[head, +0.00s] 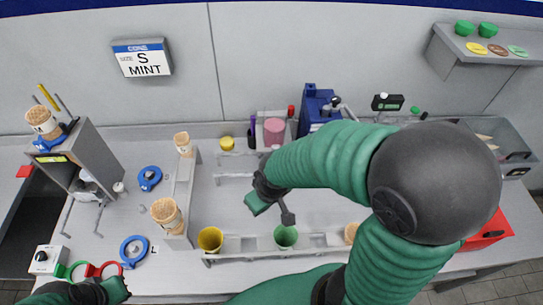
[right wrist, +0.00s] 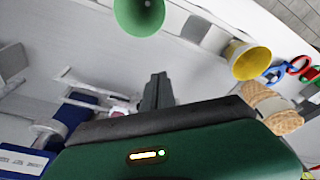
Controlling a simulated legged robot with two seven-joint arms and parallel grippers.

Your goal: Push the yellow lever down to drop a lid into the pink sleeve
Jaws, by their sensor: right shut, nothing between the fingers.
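A pink cylinder (head: 274,131), which looks like the pink sleeve, stands upright at the back centre of the table in the head view.
A yellow cup (head: 210,239) and a green cup (head: 285,236) sit in the front rack (head: 240,250). Filled cones (head: 166,212) stand on the left. A blue machine (head: 313,112) stands at the back.

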